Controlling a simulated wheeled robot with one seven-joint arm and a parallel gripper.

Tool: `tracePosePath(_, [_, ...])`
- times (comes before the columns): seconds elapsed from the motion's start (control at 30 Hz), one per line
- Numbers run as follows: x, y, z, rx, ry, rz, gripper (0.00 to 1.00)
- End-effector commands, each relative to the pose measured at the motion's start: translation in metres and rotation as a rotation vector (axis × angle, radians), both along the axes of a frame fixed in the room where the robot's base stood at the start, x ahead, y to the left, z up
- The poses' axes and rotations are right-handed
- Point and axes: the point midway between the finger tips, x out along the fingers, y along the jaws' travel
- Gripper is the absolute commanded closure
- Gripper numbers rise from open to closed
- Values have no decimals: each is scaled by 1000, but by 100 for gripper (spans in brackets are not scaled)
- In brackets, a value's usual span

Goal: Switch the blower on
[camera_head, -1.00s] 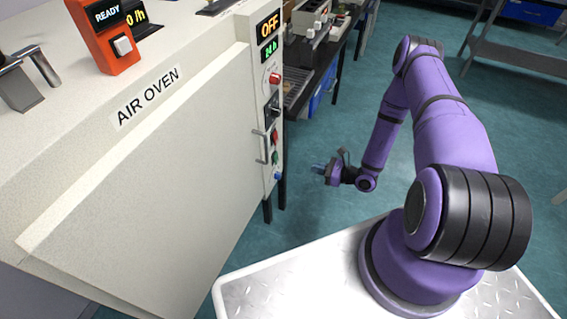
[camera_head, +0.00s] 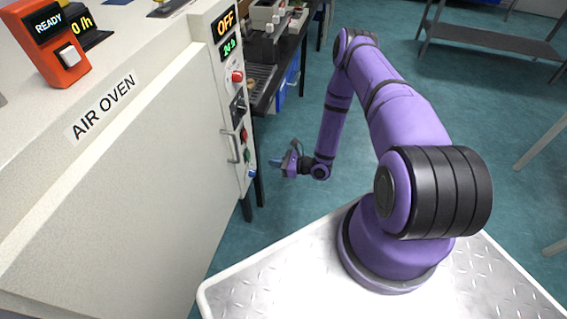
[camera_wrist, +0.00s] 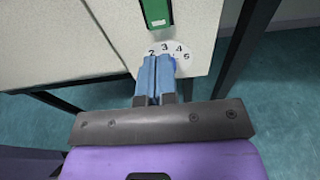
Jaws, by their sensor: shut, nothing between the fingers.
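The air oven's control panel (camera_head: 224,60) is the narrow right-hand face of the white oven. It carries a display reading OFF, a red button (camera_head: 237,76), a black knob (camera_head: 239,108), a small red part (camera_head: 243,135), a green switch (camera_head: 246,154) and a blue knob (camera_head: 252,174). No blower label is readable. In the wrist view the green switch (camera_wrist: 157,14) sits above a numbered dial (camera_wrist: 185,52), whose blue knob is mostly hidden behind my fingers. My gripper (camera_wrist: 156,66) is shut and empty, in front of the dial; contact cannot be told. It also shows in the head view (camera_head: 275,162).
A door handle (camera_head: 231,147) stands out beside the panel's lower controls. An orange READY box (camera_head: 58,45) sits on the oven top. A dark bench (camera_head: 290,70) with equipment stands behind.

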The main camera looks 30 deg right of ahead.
Motion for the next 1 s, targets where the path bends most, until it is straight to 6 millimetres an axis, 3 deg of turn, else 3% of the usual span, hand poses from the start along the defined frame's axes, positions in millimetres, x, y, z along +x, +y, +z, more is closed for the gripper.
tracePosePath(0.2, [28,30,-6,0,-1,3,100])
tracePosePath(0.43, [48,48,-9,-1,-1,1,100])
tracePosePath(1.0, [54,54,-11,8,-7,-1,100])
